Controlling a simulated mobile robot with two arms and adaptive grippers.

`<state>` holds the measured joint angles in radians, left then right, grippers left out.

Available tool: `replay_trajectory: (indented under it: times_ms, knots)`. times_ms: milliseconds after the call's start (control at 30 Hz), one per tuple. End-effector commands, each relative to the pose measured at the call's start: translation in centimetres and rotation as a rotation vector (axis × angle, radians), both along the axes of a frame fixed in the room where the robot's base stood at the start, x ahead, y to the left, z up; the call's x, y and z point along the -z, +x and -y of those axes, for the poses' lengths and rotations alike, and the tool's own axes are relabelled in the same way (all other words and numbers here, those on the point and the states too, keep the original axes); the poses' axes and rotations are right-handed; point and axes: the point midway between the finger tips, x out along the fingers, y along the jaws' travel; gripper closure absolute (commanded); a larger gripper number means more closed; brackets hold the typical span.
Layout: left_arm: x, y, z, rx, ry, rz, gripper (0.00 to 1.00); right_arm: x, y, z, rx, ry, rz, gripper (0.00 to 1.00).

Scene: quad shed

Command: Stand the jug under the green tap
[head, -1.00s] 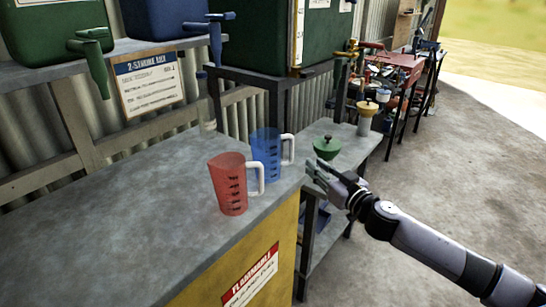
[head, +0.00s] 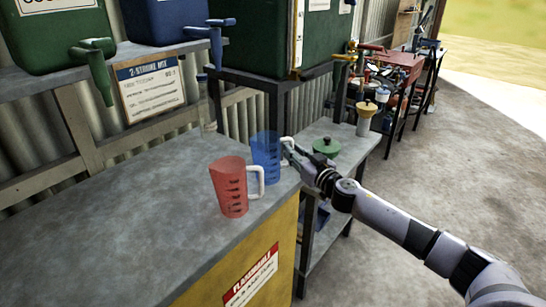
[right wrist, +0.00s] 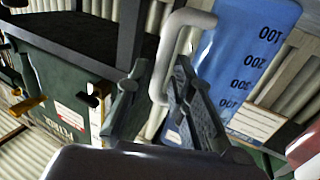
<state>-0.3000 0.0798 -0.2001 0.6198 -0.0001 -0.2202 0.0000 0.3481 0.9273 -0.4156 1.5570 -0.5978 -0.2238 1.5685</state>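A clear blue jug (head: 265,157) with a white handle stands upright on the grey cabinet top (head: 110,215), near its right end. A red jug (head: 229,187) with a white handle stands in front of it, to the left. The green tap (head: 97,72) hangs from a green container at upper left, with neither jug below it. My right gripper (head: 290,150) is at the blue jug's handle. In the right wrist view my right gripper's fingers (right wrist: 160,108) are apart, with the handle (right wrist: 168,62) between them. The blue jug (right wrist: 245,60) fills the right there. My left gripper is out of view.
A blue tap (head: 215,38) hangs from a blue container right of the green one. A clipboard sign (head: 148,85) leans behind the bench. A green funnel-like item (head: 326,147) sits on the lower bench to the right. The cabinet top's left part is clear.

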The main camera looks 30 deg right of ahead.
Motion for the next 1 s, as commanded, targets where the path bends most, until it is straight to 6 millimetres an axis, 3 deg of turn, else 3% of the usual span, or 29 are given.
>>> replay_trajectory:
  times_ms: [200, 467, 767, 1000]
  knots:
    - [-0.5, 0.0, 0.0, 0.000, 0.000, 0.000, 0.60, 0.0, 2.1, -0.1, 0.000, 0.002, 0.000, 0.78]
    - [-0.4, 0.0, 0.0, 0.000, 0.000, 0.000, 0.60, 0.0, 2.2, 0.0, 0.000, 0.001, -0.001, 0.79]
    - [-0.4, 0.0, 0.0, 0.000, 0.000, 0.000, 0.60, 0.0, 2.2, 0.0, 0.000, 0.001, -0.001, 0.99]
    - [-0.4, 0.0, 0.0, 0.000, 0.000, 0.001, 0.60, 0.0, 2.2, 0.0, 0.000, 0.001, -0.001, 1.00]
